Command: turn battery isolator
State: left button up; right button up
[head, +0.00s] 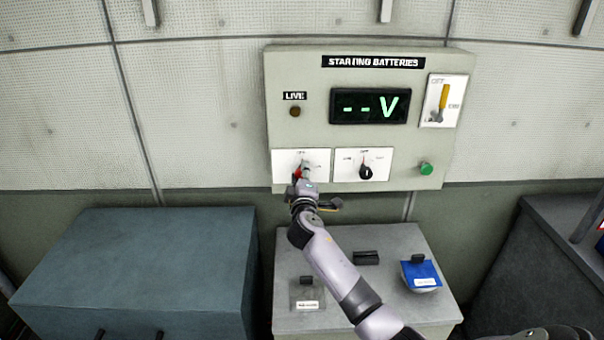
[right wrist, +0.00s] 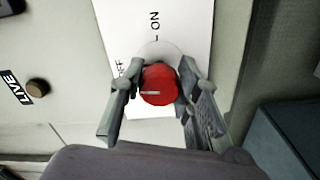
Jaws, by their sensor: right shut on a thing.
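The battery isolator is a red knob (right wrist: 159,86) on a white plate (right wrist: 180,30) marked OFF and ON. In the right wrist view the knob's pale pointer line lies toward the OFF side. My right gripper (right wrist: 155,92) has its two fingers on opposite sides of the knob and is shut on it. In the head view my right gripper (head: 303,184) is at the lower left of the STARTING BATTERIES panel (head: 310,75). My left gripper is not in view.
The panel also carries a display (head: 370,106) reading "-- V", a dark LIVE lamp (head: 295,111), a black selector (head: 366,172), a green button (head: 426,168) and a yellow lever (head: 443,97). A grey cabinet (head: 400,240) and a blue-grey box (head: 140,255) stand below.

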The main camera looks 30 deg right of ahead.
jog(key=shift+n, duration=0.6)
jog(key=shift+f, duration=0.1)
jog(key=o, duration=1.2)
jog(key=shift+s, duration=0.1)
jog(key=v, duration=1.2)
